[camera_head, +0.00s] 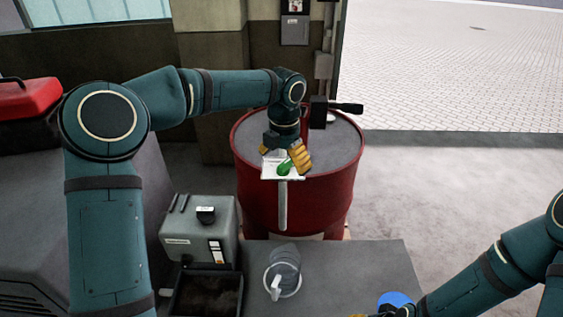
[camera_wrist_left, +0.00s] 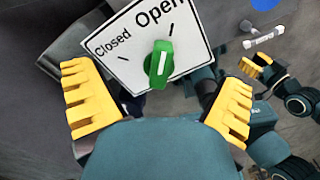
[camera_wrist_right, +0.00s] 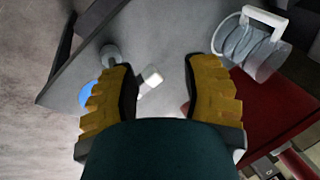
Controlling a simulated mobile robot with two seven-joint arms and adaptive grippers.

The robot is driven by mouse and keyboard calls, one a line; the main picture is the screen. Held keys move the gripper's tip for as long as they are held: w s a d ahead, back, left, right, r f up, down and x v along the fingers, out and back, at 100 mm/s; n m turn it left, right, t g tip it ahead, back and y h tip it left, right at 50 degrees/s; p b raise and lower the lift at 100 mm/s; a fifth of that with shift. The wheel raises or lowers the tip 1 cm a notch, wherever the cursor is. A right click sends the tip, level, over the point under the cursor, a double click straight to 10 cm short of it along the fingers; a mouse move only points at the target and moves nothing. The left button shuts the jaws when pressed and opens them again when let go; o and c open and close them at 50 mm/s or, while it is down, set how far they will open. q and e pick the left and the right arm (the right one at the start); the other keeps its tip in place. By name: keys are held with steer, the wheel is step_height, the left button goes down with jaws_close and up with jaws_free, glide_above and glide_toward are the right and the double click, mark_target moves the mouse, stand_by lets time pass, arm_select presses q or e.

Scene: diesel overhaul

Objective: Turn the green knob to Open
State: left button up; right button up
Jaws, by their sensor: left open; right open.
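The green knob (camera_head: 284,168) sits on a white sign plate (camera_head: 268,174) in front of the red drum. In the left wrist view the knob (camera_wrist_left: 159,64) is on the plate (camera_wrist_left: 128,75) marked Closed and Open, with a tick by each word. Its white line stands roughly upright in that view, between the ticks and nearer the Open tick. My left gripper (camera_head: 284,156) is open, its yellow fingers on either side of the knob and apart from it. My right gripper (camera_wrist_right: 160,72) is open and empty above the grey table; in the head view it is mostly cut off.
The red drum (camera_head: 253,205) stands behind the table (camera_head: 345,262). A clear jug (camera_head: 286,262) and a blue round thing (camera_head: 396,300) are on the table. A grey box (camera_head: 198,228) and a dark tray (camera_head: 207,293) are at left. The table between jug and blue thing is clear.

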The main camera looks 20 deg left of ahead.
arm_select(q)
steer(key=shift+r, duration=0.15)
steer(key=shift+r, duration=3.4)
